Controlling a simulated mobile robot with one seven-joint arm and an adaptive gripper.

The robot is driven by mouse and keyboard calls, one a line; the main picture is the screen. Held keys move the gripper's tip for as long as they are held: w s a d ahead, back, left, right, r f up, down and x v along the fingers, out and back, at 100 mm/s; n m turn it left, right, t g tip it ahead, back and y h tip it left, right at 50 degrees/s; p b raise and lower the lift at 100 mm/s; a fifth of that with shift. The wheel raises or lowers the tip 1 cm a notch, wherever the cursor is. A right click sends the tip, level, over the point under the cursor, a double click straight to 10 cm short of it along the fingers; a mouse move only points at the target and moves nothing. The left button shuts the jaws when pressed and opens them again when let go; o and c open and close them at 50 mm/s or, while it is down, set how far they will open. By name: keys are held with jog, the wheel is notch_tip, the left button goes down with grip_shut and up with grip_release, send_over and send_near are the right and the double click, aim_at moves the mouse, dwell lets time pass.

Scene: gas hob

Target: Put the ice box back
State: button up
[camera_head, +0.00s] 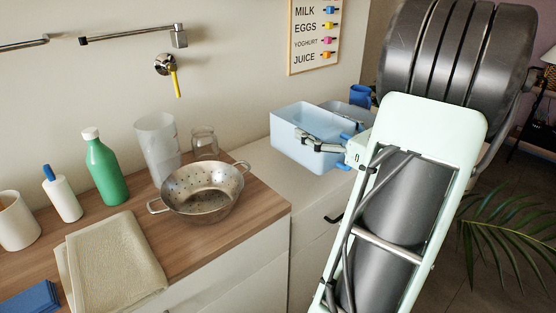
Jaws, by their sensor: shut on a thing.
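The ice box appears to be the open, pale blue box (303,152) on or just above the white surface right of the wooden counter. I cannot tell whether its base touches that surface. My gripper (301,135) reaches in from the right and is shut on the box, with a dark finger across its near wall. My pale green and dark arm fills the right side of the view and covers part of what lies behind the box.
A steel colander (203,192), clear containers (157,147), a green bottle (104,168) and a folded cloth (112,262) crowd the wooden counter (262,207). A blue cup (360,96) stands behind the box. A wall tap (165,64) and plant leaves (510,225) also show.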

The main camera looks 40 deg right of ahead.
aim_at(285, 141)
jog(key=w+a+f+b, duration=0.1)
jog(key=w+f, duration=0.1)
jog(key=w, duration=0.1)
jog(key=w+a+f+b, duration=0.1)
jog(key=w+f, duration=0.2)
jog(key=w+a+f, duration=0.1)
jog(key=w+f, duration=0.2)
jog(key=shift+w+a+b, duration=0.15)
jog(key=shift+w+b, duration=0.2)
jog(key=shift+b, duration=0.05)
jog(key=shift+w+a+f+b, duration=0.15)
jog(key=shift+f+b, duration=0.15)
jog(key=shift+f, duration=0.6)
jog(key=shift+w+d+f+b, duration=0.1)
jog(key=shift+f+b, duration=0.15)
jog(key=shift+f, duration=0.6)
jog(key=shift+f, duration=0.1)
jog(key=shift+f, duration=0.15)
jog(key=o, duration=1.8)
jog(key=shift+o, duration=0.2)
jog(key=shift+r, duration=0.3)
jog(key=s, duration=0.4)
jog(key=s+p, duration=0.1)
jog(key=s, duration=0.7)
jog(key=shift+d+f+p, duration=0.1)
jog(key=shift+d+p, duration=0.2)
jog(key=shift+d, duration=0.1)
